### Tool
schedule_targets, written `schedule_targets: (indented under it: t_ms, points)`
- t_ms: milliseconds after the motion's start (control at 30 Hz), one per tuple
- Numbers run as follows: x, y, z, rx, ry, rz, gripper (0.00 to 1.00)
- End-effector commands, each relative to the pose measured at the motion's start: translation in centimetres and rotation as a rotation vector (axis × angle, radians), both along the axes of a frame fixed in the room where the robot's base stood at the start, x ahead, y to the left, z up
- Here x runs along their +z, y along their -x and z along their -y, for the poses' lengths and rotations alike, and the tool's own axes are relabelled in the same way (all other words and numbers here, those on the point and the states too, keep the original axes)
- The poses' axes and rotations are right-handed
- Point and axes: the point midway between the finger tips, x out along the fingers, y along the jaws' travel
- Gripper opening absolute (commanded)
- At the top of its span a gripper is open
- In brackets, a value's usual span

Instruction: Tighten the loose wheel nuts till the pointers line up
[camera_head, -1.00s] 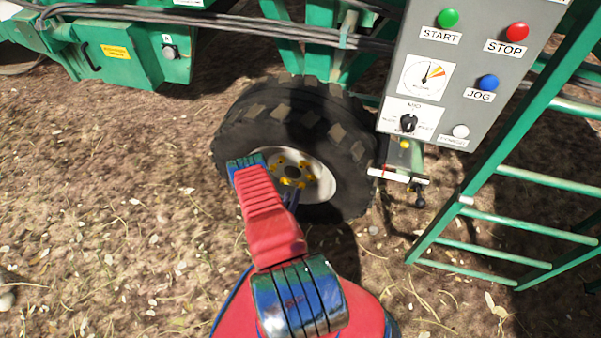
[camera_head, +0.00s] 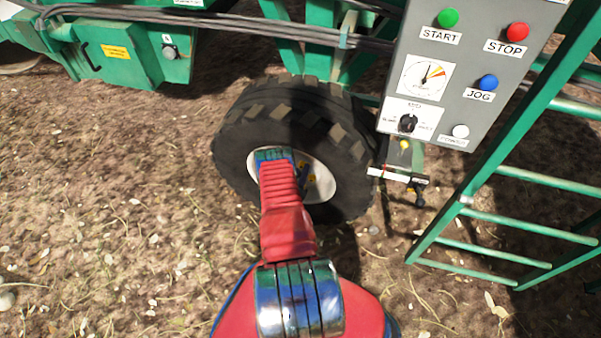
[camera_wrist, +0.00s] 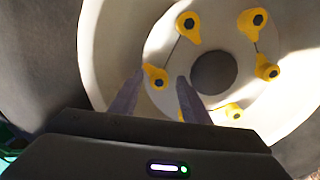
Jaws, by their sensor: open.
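The wheel (camera_head: 238,150) has a black tyre and a pale rim, which also shows in the wrist view (camera_wrist: 115,40). Yellow pointer nuts ring a dark round hub (camera_wrist: 213,73). The upper-left nut (camera_wrist: 187,25) points down, and the upper-right nut (camera_wrist: 252,20) points down. The right nut (camera_wrist: 267,68) points up-left. The left nut (camera_wrist: 155,77) points up-left and shows between the fingertips of my open gripper (camera_wrist: 160,76). Contact cannot be told. The lower-right nut (camera_wrist: 232,111) is small in view, and another at the bottom is mostly behind a finger. In the head view my arm hides most nuts.
A grey control panel (camera_head: 455,75) with buttons, a gauge and a knob stands right of the wheel. A small lever bracket (camera_head: 398,175) hangs below it. A green ladder (camera_head: 500,210) is at the right. Open straw-strewn ground (camera_head: 110,210) lies left.

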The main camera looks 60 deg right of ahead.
Motion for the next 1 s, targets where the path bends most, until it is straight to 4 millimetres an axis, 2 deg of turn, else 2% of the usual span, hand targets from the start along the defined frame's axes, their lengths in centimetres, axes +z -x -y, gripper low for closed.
schedule_targets:
  t_ms: [333, 900, 1000]
  points:
    - [-0.01, -0.07, 0.42, 0.001, -0.001, -0.001, 0.42]
    - [-0.02, -0.08, 0.40, 0.001, -0.001, -0.001, 0.03]
    - [-0.04, -0.08, 0.21, 0.001, -0.001, 0.000, 0.01]
